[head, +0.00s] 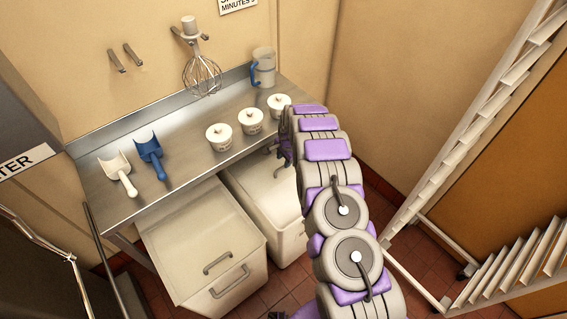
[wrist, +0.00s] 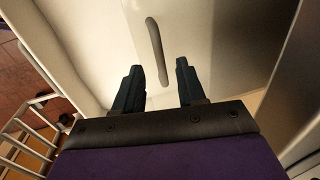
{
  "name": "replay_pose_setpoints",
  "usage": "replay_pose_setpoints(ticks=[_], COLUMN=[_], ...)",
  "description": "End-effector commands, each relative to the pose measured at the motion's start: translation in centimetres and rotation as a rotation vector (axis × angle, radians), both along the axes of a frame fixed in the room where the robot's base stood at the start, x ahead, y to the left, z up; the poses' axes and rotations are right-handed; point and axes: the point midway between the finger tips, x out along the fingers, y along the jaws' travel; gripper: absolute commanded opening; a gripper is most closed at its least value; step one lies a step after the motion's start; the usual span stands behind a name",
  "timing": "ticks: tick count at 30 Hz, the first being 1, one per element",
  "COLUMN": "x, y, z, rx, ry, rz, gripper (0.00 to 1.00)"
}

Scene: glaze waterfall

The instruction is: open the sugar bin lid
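Two pale bins stand under the steel table in the head view, a left bin (head: 200,240) and a right bin (head: 262,205). No label shows which holds sugar. The left bin's lid is down, with a grey handle (head: 217,263). My arm hides part of the right bin; a small grey handle (head: 282,172) shows on it near my gripper (head: 285,150). In the wrist view my gripper (wrist: 158,66) is open, with two dark fingers apart. A grey bar handle (wrist: 153,40) on a pale surface runs between and beyond the fingertips. I cannot tell whether they touch it.
The steel table (head: 185,200) above the bins carries a white scoop (head: 118,172), a blue scoop (head: 151,156), several white tubs (head: 219,137) and a jug (head: 264,68). A whisk (head: 203,76) hangs on the wall. A white rack (head: 470,150) stands at right.

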Motion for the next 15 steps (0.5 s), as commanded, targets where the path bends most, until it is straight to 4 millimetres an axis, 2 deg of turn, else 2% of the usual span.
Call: replay_pose_setpoints(ticks=[1,12,15], x=[-0.1,-1.2,-1.6], y=[-0.1,-0.8,-0.9], z=[1.1,8.2,9.6], rx=[0.001,0.0,-0.001], ry=[-0.001,0.0,0.004], rz=[0.0,0.001,0.002], gripper=[0.4,0.4,0.4])
